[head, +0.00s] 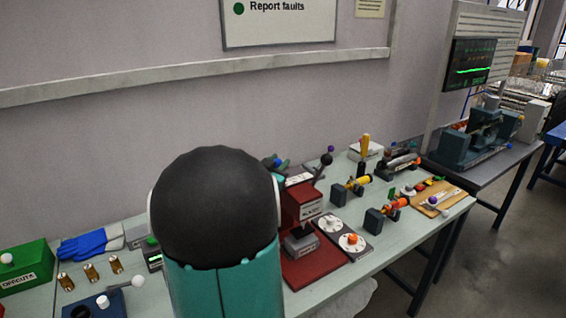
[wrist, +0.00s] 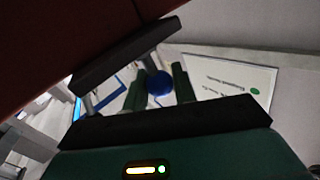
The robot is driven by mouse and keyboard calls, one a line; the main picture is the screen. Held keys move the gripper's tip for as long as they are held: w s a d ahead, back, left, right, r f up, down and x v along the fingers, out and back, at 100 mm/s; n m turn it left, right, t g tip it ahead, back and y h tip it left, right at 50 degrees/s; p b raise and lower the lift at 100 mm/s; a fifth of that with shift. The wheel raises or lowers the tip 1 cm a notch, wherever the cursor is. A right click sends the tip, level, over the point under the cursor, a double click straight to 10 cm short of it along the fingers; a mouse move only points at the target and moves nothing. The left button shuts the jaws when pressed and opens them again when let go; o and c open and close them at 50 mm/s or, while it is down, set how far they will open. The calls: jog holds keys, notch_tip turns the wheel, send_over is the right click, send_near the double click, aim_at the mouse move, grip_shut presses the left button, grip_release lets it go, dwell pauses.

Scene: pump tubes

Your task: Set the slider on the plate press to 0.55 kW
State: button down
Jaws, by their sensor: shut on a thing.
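A red press (head: 303,205), which I take for the plate press, stands on the bench just right of my arm in the head view. It has a pale label on its front. My gripper (wrist: 160,85) shows in the wrist view with its two dark green fingers on either side of a round blue knob (wrist: 158,82). It is shut on this knob, which looks like the slider's handle. In the head view my arm's black and teal links hide part of the press. The slider's scale and its reading cannot be made out.
Right of the press are a plate with dials (head: 350,240) and several pump tubes (head: 351,189). Left are a green box (head: 28,267), blue gloves (head: 90,243) and brass fittings (head: 91,272). The wall (head: 130,130) is close behind.

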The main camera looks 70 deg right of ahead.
jog(key=shift+w+a+f, duration=0.1)
jog(key=shift+w, duration=0.1)
jog(key=c, duration=1.2)
grip_release()
jog(key=shift+a, duration=0.25)
jog(key=shift+o, duration=0.2)
jog(key=shift+d, duration=0.2)
jog(key=w+a, duration=0.1)
jog(key=a, duration=1.2)
jog(key=shift+w+a, duration=0.3)
jog(key=shift+a, duration=0.05)
